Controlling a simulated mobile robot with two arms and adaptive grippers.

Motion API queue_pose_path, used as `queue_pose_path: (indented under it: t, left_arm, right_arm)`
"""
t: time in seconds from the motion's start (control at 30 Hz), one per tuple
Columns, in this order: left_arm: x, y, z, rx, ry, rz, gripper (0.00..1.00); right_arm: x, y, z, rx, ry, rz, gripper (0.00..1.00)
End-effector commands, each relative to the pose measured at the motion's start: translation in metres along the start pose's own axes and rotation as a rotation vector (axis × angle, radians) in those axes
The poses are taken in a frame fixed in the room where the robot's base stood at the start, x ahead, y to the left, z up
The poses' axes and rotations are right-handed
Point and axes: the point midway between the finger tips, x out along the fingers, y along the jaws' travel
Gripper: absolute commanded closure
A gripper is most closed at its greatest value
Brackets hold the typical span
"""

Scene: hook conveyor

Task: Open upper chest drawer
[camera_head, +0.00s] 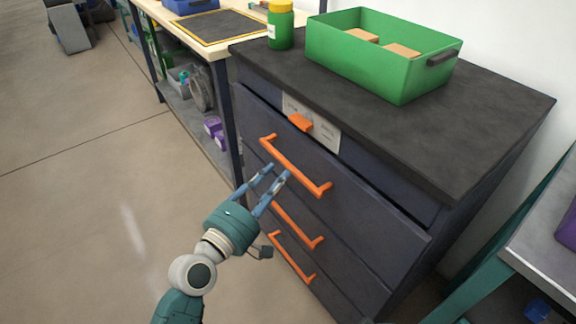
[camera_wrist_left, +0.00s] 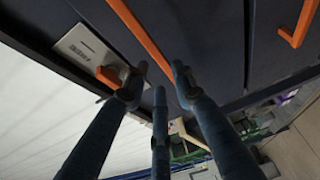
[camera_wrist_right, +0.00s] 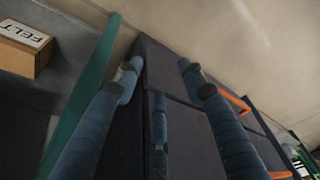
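The dark chest has an upper drawer (camera_head: 375,205) with a long orange bar handle (camera_head: 312,182). I cannot tell whether this drawer sits fully flush. Above it is a pale label plate (camera_head: 325,131) with an orange latch-like piece (camera_head: 300,122). My left gripper (camera_head: 276,172) is open and empty, just in front of the upper handle. In the left wrist view the handle (camera_wrist_left: 145,38) runs beyond and between the spread fingers (camera_wrist_left: 159,72); contact is not clear. My right gripper (camera_wrist_right: 158,68) is open and empty, facing the chest's side (camera_wrist_right: 160,75); it is outside the head view.
Lower orange handles (camera_head: 299,226) (camera_head: 292,259) are close below my left gripper. A green bin (camera_head: 350,60) with tan blocks and a green bottle (camera_head: 281,28) stand on the chest top. A workbench (camera_head: 150,8) is behind left, a teal-framed table (camera_head: 545,240) right.

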Motion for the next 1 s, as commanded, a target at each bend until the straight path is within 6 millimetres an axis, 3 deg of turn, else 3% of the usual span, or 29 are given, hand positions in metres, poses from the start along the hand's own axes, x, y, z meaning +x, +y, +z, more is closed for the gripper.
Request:
queue_pose_path:
  t: [0.1, 0.3, 0.73, 0.87, 1.0]
  left_arm:
    - [0.025, 0.000, 0.000, 0.000, 0.000, 0.001, 0.73]
    - [0.053, -0.001, 0.000, 0.002, 0.000, 0.000, 0.73]
    - [0.064, -0.001, 0.000, 0.003, 0.000, -0.002, 0.73]
    - [0.064, -0.001, 0.000, 0.003, 0.000, -0.002, 0.97]
    - [0.063, -0.002, 0.000, 0.003, 0.000, -0.003, 1.00]
  right_arm:
    - [-0.005, 0.000, -0.002, 0.001, 0.005, 0.001, 0.60]
    - [-0.015, 0.001, -0.005, 0.002, 0.011, 0.002, 0.60]
    - [-0.020, 0.002, -0.007, 0.003, 0.014, 0.003, 0.60]
    - [-0.020, 0.002, -0.007, 0.003, 0.014, 0.003, 0.60]
    - [-0.020, 0.002, -0.007, 0.003, 0.014, 0.002, 0.60]
